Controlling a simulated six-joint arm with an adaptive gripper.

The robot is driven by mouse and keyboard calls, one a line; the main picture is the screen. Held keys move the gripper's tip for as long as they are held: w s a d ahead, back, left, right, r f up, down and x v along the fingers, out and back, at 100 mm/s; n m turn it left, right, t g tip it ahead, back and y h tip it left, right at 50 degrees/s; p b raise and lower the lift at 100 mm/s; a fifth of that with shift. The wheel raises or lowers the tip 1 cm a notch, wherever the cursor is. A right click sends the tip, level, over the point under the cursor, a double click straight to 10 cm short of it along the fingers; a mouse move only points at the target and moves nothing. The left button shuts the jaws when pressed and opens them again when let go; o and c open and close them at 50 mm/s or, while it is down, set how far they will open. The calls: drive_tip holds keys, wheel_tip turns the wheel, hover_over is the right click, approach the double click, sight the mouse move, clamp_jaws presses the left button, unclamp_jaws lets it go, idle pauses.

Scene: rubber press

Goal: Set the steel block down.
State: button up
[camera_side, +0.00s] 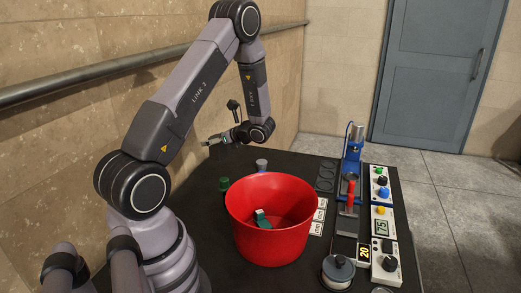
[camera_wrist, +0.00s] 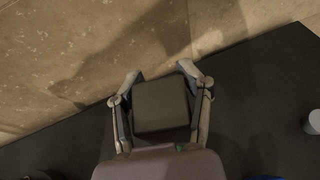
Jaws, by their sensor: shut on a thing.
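The steel block shows in the wrist view as a dark, square-faced block (camera_wrist: 161,106) between the two fingers of my gripper (camera_wrist: 160,76). My gripper is shut on it, with one finger along each side. In the side view my gripper (camera_side: 212,140) is up in the air at the back left, above the far part of the black table (camera_side: 295,165). The block is too small to make out clearly there. In the wrist view the table edge and the tan wall lie beyond the fingertips.
A red bucket (camera_side: 245,225) holding a small green-and-white item (camera_side: 262,219) stands in front. A green-topped piece (camera_side: 224,184) and a grey cylinder (camera_side: 261,165) stand behind it. A blue press (camera_side: 352,145) and control boxes (camera_side: 384,223) line the right. The wall (camera_side: 60,130) is close at left.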

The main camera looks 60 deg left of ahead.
drive_tip(key=w+d+m+t+y, duration=0.1)
drive_tip(key=w+d+m+t, duration=0.25)
drive_tip(key=w, duration=1.05)
drive_tip(key=w+d+m+t+y, duration=0.1)
drive_tip(key=w+d+m+t, duration=0.25)
drive_tip(key=w, duration=1.15)
drive_tip(key=shift+n, duration=0.3)
drive_tip(key=shift+s+a+f, duration=0.1)
drive_tip(key=shift+a+f, duration=0.05)
drive_tip(key=shift+f, duration=4.15)
drive_tip(key=shift+s+a+f, duration=0.1)
drive_tip(key=shift+a+f, duration=0.05)
drive_tip(key=shift+f, duration=4.1)
drive_tip(key=o, duration=1.3)
drive_tip(key=shift+f, duration=0.2)
